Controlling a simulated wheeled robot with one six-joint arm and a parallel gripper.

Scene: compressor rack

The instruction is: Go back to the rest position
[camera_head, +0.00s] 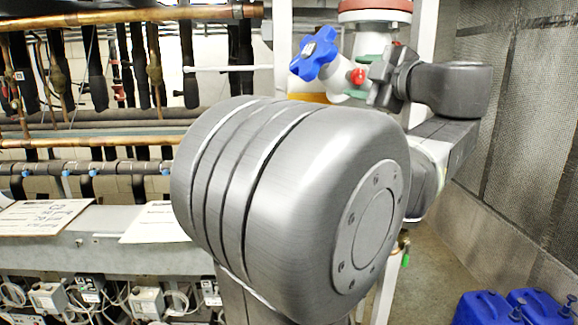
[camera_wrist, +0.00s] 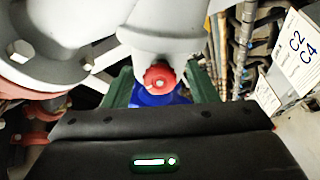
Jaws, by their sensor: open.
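My gripper (camera_head: 381,78) is at the upper right of the head view, dark grey, at the end of my bent arm. It is beside a pipe fitting with a blue handle (camera_head: 316,52) and a red knob (camera_head: 356,76). In the wrist view, my open gripper's two dark green fingers stand apart at either side of the red knob (camera_wrist: 160,77), with the blue handle (camera_wrist: 158,98) below it. I cannot tell whether a finger touches the fitting. My large grey arm joint covers the middle of the head view.
A pale pipe with a red flange (camera_head: 375,8) stands behind the fitting. Copper pipes (camera_head: 130,17) and black hoses fill the left. A mesh wall (camera_head: 535,110) is at the right, with blue containers (camera_head: 485,308) on the floor. A card marked C2 C4 (camera_wrist: 300,50) shows in the wrist view.

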